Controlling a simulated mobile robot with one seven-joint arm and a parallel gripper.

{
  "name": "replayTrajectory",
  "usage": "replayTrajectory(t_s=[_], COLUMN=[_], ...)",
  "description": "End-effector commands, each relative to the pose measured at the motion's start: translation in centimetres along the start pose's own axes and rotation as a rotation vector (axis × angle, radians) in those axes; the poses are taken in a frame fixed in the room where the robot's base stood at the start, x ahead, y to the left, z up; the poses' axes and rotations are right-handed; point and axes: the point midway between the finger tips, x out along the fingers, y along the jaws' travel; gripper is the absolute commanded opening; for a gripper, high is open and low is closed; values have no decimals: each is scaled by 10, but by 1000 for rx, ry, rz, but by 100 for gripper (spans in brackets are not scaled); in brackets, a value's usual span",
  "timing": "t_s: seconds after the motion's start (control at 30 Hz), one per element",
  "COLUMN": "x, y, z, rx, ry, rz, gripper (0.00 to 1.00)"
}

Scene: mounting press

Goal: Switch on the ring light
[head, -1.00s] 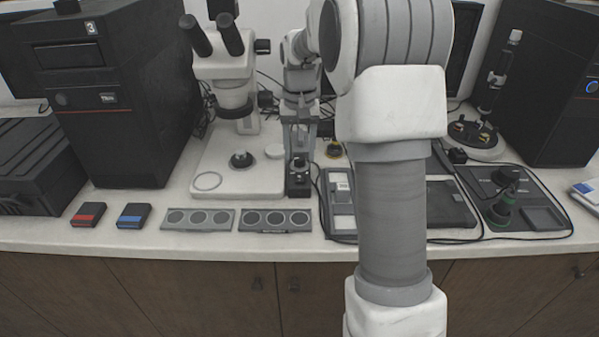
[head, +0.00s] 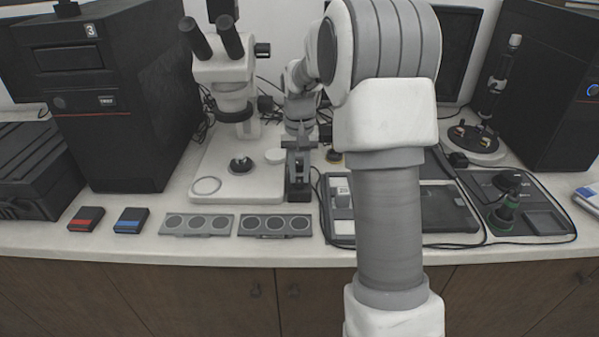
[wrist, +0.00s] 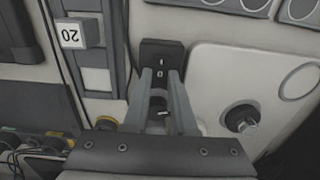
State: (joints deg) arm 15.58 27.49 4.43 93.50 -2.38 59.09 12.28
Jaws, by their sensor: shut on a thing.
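The ring light (head: 235,113) is the dark ring around the objective of the white microscope (head: 222,70) in the head view. I cannot tell whether it is lit. A small black control box (head: 298,191) stands at the right edge of the microscope's base. In the wrist view the box (wrist: 162,52) shows white marks on its near end. My gripper (head: 298,162) is down over the box. In the wrist view its two fingers (wrist: 160,76) are shut on a small dark knob on the box, mostly hidden between them.
Two grey trays (head: 196,235) with round discs lie in front of the microscope. A flat panel (head: 341,228) lies close to the right of the box. A small red box (head: 86,219) and a blue one (head: 131,220) sit at the left. A cable runs beside the control box.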

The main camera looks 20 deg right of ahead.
Motion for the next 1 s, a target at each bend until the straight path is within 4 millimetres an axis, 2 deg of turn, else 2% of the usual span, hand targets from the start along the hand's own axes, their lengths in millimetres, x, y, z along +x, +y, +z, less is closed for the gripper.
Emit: replayTrajectory(t_s=[0.33, 0.7, 1.0], x=[2, 2, -2], y=[0, 0, 0], z=[1, 7, 8], rx=[0, -1, 0], ry=[20, 219, 262], rz=[1, 1, 0], gripper=[0, 0, 0])
